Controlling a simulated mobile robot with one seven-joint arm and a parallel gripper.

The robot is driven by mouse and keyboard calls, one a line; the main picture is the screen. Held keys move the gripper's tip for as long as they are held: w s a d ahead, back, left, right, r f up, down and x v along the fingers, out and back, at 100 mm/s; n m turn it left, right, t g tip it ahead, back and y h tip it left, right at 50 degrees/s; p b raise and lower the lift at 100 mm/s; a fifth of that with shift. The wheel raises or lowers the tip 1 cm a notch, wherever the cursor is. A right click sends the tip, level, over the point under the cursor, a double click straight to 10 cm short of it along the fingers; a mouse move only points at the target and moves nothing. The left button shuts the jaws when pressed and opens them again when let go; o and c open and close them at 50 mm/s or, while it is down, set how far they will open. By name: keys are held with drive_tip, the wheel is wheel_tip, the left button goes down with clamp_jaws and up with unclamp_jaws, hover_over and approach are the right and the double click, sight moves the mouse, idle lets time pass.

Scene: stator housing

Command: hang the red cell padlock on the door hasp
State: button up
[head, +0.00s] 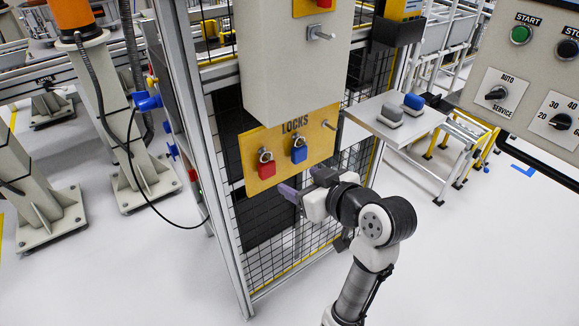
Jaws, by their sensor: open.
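The red padlock (267,171) hangs by its shackle at the left of the yellow LOCKS board (322,126). A blue padlock (299,151) hangs just right of it. My gripper (287,192) is open, just below and right of the red padlock, its purplish fingers pointing left toward the board. It appears empty and apart from the padlock; the exact gap cannot be told. I cannot make out the door hasp with certainty. A small fitting with red and green parts (194,178) sits on the fence post at the left.
A grey cabinet (293,70) stands above the board, with mesh fence behind. A small table (398,122) with a blue and a grey block is to the right. A control panel (530,60) fills the upper right. A black cable loops at left.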

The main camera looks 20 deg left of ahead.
sight(269, 165)
drive_tip(key=p+x, duration=0.2)
drive_tip(key=x, duration=1.2)
drive_tip(key=shift+r, duration=0.15)
drive_tip(key=c, duration=1.1)
drive_tip(key=shift+s+d+r+p, duration=0.1)
drive_tip(key=shift+r+p, duration=0.45)
drive_tip(key=shift+r, duration=0.1)
drive_tip(key=shift+d, duration=0.1)
drive_tip(key=shift+s+d, duration=0.95)
drive_tip(key=shift+d, duration=0.15)
